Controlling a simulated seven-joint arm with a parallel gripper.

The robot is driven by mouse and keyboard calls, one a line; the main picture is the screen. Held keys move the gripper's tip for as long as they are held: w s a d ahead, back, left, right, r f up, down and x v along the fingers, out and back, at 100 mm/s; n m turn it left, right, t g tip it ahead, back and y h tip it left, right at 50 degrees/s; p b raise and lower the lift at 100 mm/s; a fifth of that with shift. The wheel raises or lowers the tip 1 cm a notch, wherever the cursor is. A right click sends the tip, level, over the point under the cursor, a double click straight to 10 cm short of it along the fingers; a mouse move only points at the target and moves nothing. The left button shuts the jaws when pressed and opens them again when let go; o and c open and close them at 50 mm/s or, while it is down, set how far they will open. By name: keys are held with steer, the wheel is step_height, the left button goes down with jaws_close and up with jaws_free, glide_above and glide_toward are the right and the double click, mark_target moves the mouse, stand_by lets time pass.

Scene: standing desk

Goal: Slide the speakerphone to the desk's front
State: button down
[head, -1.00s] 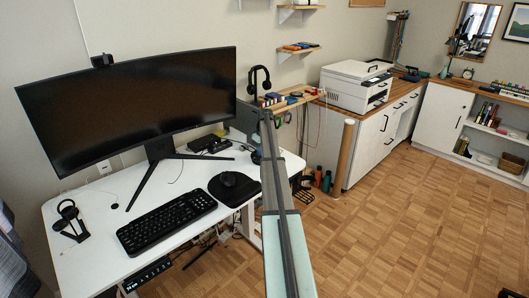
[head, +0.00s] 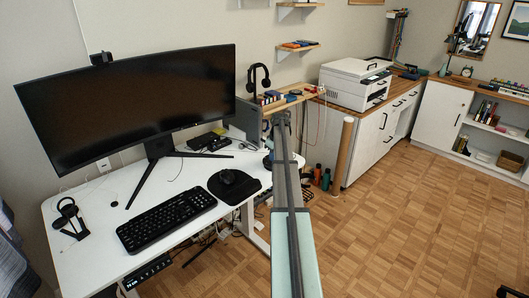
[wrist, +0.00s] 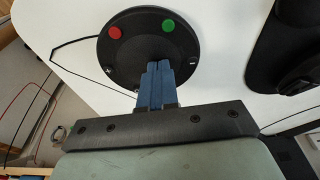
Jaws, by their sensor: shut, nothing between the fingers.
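The speakerphone (wrist: 140,42) is a round black disc with a red and a green button, lying on the white desk in the wrist view. In the head view, only a small dark part of it (head: 267,161) shows at the desk's right end, beside my arm. My gripper (wrist: 158,66) is shut and empty. Its blue fingertips overlap the disc's lower part in the wrist view; whether they press on it, I cannot tell. In the head view my arm hides the fingers.
The white desk (head: 90,255) holds a keyboard (head: 167,219), a mouse on a black mat (head: 247,190) and a large monitor (head: 130,105). The mat lies close to the speakerphone. A thin cable runs near the disc.

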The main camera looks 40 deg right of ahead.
steer(key=shift+s+f, duration=0.4)
steer(key=shift+s, duration=0.4)
steer(key=shift+d+r, duration=0.1)
steer(key=shift+r, duration=0.55)
steer(key=s, duration=1.1)
steer(key=shift+s+d+r, duration=0.15)
steer(key=shift+s, duration=0.2)
